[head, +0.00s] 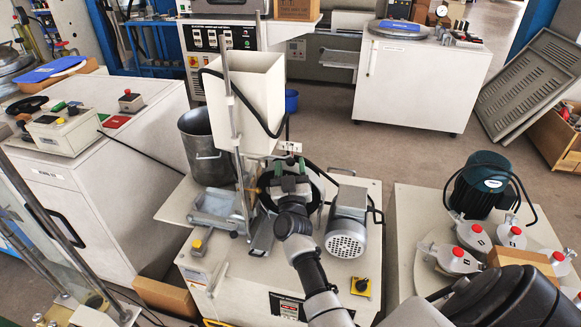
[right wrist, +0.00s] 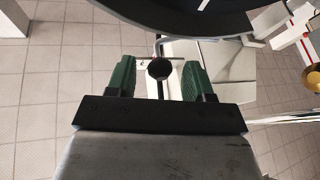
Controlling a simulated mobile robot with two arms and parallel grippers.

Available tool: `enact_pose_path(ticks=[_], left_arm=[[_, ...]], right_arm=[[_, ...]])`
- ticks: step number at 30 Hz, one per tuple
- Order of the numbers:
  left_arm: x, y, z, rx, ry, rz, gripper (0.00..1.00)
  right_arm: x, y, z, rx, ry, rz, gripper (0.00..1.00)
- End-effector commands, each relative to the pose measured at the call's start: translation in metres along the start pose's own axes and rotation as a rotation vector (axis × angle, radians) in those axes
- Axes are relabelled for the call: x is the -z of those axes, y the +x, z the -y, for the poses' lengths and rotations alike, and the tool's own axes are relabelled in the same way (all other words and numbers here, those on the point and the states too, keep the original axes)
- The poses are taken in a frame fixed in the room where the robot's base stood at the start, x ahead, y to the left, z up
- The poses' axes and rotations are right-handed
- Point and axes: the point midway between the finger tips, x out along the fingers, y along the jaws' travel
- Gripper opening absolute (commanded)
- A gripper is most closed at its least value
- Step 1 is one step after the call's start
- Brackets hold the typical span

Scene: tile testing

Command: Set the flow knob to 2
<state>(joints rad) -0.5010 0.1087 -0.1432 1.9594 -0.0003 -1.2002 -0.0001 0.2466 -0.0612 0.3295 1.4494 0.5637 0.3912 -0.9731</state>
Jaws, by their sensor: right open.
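My right gripper (head: 289,177) reaches over the machine in the middle of the head view, beside the dark round pan. In the right wrist view its green fingers (right wrist: 159,72) are open and apart. A dark round knob (right wrist: 159,68) shows in the gap between them, with clear space on both sides. I take it to be the flow knob, but no numbers or pointer can be read. I cannot tell how deep it sits between the fingers. In the head view the gripper hides this spot. My left gripper is not in view.
A dark pan (right wrist: 200,20) is close above the fingers in the right wrist view. A tall white hopper (head: 258,95) stands behind the gripper, a grey motor (head: 347,222) to its right. A steel pot (head: 205,150) is left. A yellow-backed switch (head: 361,286) is on the machine's front.

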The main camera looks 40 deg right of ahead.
Motion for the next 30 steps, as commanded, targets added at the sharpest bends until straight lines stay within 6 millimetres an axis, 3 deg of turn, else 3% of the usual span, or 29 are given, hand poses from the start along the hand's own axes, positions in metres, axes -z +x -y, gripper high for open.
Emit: enact_pose_path(ticks=[16, 21, 30], left_arm=[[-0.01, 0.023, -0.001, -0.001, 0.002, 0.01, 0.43], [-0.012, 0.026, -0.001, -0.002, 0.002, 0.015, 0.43], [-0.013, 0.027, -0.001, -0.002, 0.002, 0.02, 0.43]], right_arm=[[-0.001, -0.093, 0.0, 0.001, -0.001, 0.003, 0.52], [0.0, -0.105, 0.0, 0.0, 0.0, 0.001, 0.52], [0.0, -0.106, 0.0, 0.0, 0.0, 0.0, 0.52]])
